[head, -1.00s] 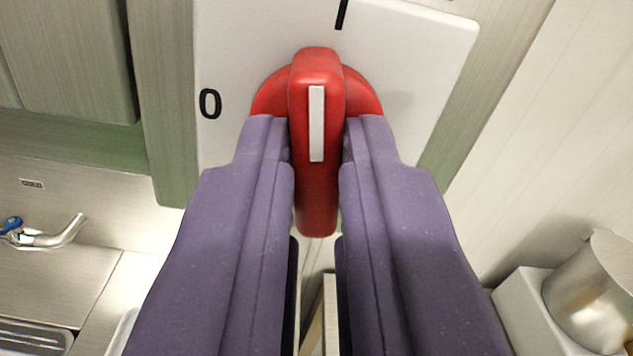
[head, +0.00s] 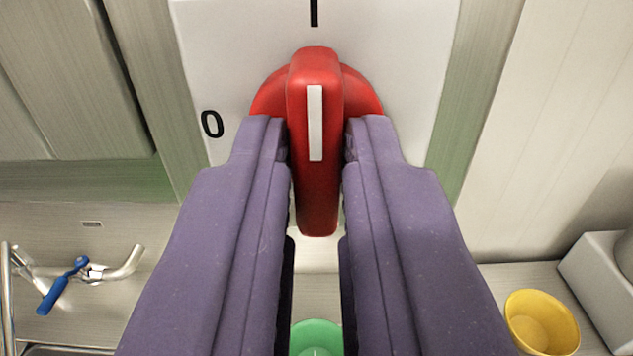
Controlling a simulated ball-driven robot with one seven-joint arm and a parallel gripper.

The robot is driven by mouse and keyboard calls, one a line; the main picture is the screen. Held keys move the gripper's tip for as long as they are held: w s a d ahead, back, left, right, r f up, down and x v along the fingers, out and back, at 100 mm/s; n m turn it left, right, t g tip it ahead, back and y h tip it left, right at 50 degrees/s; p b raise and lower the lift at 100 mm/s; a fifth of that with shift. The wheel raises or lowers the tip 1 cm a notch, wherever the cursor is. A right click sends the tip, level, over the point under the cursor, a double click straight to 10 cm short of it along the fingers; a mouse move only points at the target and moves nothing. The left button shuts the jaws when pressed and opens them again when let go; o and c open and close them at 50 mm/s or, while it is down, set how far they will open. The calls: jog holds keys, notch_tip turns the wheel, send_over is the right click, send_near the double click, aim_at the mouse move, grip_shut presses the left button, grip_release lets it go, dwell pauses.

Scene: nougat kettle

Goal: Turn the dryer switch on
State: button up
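The dryer switch is a red rotary knob (head: 316,200) with a white stripe, on a white panel (head: 405,65) at the top centre of the head view. My gripper (head: 317,135) has its two purple fingers on either side of the knob's grip bar, closed against it. The stripe stands upright in the picture and lines up with the black "I" mark (head: 314,12) above it. The black "0" mark (head: 212,124) is to the left of the knob. My fingers hide part of the knob's round base.
A tap (head: 122,266) with a blue lever (head: 60,287) is at the lower left. A green container (head: 316,338) shows below, between my fingers. A yellow container (head: 541,322) and a grey box (head: 600,275) are at the lower right.

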jog(key=o, duration=0.3)
jog(key=shift+o, duration=0.2)
jog(key=shift+s, duration=0.15)
jog(key=s+b, duration=0.1)
jog(key=s, duration=0.6)
jog(key=shift+s+d, duration=0.15)
jog(key=shift+s, duration=0.1)
jog(key=shift+b, duration=0.3)
jog(key=s+a+r+m+g+h+b, duration=0.1)
jog(key=s+a+r+h+b, duration=0.15)
jog(key=a+b, duration=0.4)
jog(key=s+a+r+h+b, duration=0.1)
jog(key=a+r+b, duration=0.25)
jog(key=b, duration=0.65)
jog(key=s+a+r+g+y+b, duration=0.1)
jog(key=s+a+r+y+b, duration=0.1)
jog(key=s+a+b, duration=0.6)
jog(key=s+a+y, duration=0.1)
jog(key=s+a, duration=0.1)
jog(key=s, duration=0.3)
jog(key=shift+s+r+n+g, duration=0.2)
jog(key=shift+s+n+g, duration=0.1)
jog(key=shift+n, duration=0.1)
